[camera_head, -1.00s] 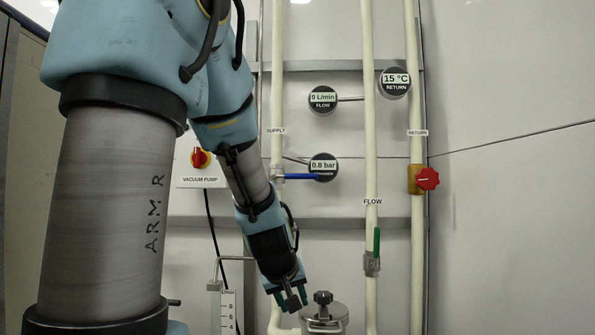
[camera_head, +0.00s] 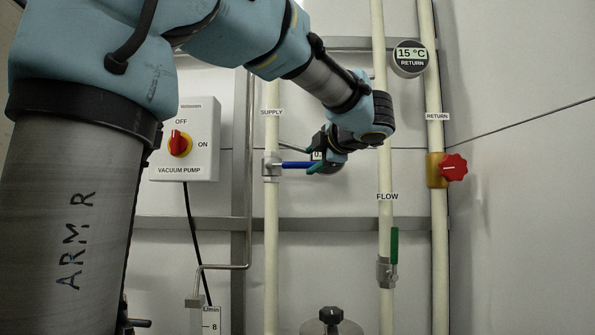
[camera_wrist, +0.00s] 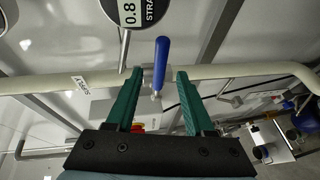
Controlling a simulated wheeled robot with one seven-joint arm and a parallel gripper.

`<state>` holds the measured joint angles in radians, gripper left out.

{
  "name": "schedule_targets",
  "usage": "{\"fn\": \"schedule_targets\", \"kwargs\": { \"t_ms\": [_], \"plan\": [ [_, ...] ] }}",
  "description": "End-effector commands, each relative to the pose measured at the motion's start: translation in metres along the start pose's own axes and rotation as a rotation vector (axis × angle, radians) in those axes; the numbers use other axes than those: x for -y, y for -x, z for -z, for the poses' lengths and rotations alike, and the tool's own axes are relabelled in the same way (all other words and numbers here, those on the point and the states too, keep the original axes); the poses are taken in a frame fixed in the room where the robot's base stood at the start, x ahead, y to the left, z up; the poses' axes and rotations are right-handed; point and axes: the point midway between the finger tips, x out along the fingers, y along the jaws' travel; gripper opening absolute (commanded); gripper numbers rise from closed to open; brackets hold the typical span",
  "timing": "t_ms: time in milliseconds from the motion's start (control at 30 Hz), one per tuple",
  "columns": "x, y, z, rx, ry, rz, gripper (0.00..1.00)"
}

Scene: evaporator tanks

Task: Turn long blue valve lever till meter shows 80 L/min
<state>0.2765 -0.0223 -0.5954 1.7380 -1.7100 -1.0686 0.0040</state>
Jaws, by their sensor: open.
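The long blue valve lever (camera_head: 297,165) points right, level, from its valve (camera_head: 271,165) on the supply pipe. In the wrist view the blue lever (camera_wrist: 161,62) stands between the two green fingers, apart from both. My gripper (camera_head: 314,160) is open around the lever near its outer end; it also shows in the wrist view (camera_wrist: 160,76). A pressure gauge (camera_wrist: 135,12) reading 0.8 is beyond the fingertips in the wrist view.
A green-handled valve (camera_head: 394,246) is on the flow pipe. A red knob (camera_head: 453,167) is on the return pipe, below a 15 °C gauge (camera_head: 410,58). The vacuum pump switch box (camera_head: 186,140) is left of the supply pipe. A tank top (camera_head: 331,318) stands below.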

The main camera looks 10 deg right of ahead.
Motion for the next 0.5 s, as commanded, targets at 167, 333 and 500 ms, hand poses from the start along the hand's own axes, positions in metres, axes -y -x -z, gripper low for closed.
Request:
{"fn": "schedule_targets", "kwargs": {
  "t_ms": [167, 333, 500],
  "plan": [
    [0.0, -0.036, 0.001, -0.003, 0.0, 0.003, 0.53],
    [0.0, -0.065, 0.001, -0.001, 0.0, 0.002, 0.53],
    [0.0, -0.082, 0.001, -0.001, 0.0, 0.001, 0.53]
  ]
}}
